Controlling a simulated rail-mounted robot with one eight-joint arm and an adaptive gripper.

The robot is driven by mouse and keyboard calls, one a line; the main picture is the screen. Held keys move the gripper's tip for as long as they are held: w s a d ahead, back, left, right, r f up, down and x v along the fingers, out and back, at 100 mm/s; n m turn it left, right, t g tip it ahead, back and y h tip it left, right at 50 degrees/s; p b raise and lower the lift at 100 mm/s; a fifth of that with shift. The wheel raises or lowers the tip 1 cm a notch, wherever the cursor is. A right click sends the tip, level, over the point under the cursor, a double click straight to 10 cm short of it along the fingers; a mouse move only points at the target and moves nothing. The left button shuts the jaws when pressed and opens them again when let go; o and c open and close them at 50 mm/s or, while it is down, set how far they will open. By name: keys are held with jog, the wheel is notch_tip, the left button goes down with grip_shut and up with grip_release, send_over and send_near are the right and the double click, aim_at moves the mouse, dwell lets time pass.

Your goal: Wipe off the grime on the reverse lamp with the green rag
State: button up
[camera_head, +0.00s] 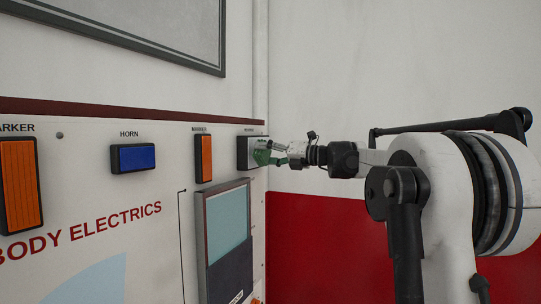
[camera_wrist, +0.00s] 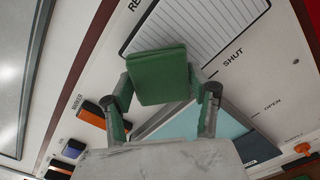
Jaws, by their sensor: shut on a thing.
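The reverse lamp (camera_head: 244,153) is a pale ribbed lens in a dark frame at the panel's upper right edge. It also shows at the top of the wrist view (camera_wrist: 205,28). My gripper (camera_head: 276,154) is in front of the lamp's right part. In the wrist view my gripper (camera_wrist: 164,90) is shut on the green rag (camera_wrist: 158,72), a folded square pad. The rag overlaps the lamp's lower left part in that view; I cannot tell if it touches the lens. I see no clear grime on the visible lens; the part behind the rag is hidden.
The panel carries an orange marker lamp (camera_head: 203,158), a blue horn button (camera_head: 133,158) and another orange lamp (camera_head: 20,184). A framed window (camera_head: 229,231) sits below the reverse lamp. An orange knob (camera_wrist: 302,148) shows at the wrist view's right. Bare wall lies right of the panel.

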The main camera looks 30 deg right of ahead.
jog(key=shift+x, duration=1.25)
dwell(0.8)
jog(key=shift+w+d, duration=0.1)
jog(key=shift+w+d+p, duration=0.4)
jog(key=shift+w+d, duration=0.15)
jog(key=shift+d, duration=0.25)
jog(key=shift+w+d+p, duration=0.35)
jog(key=shift+w+d, duration=0.2)
jog(key=shift+d, duration=0.25)
jog(key=shift+w+a, duration=0.1)
jog(key=shift+s+a+b, duration=0.2)
jog(key=shift+s+a, duration=0.4)
jog(key=shift+a, duration=0.25)
jog(key=shift+s+a+b, duration=0.2)
jog(key=shift+s+a, duration=0.4)
jog(key=shift+a, duration=0.2)
jog(key=shift+v, duration=2.9)
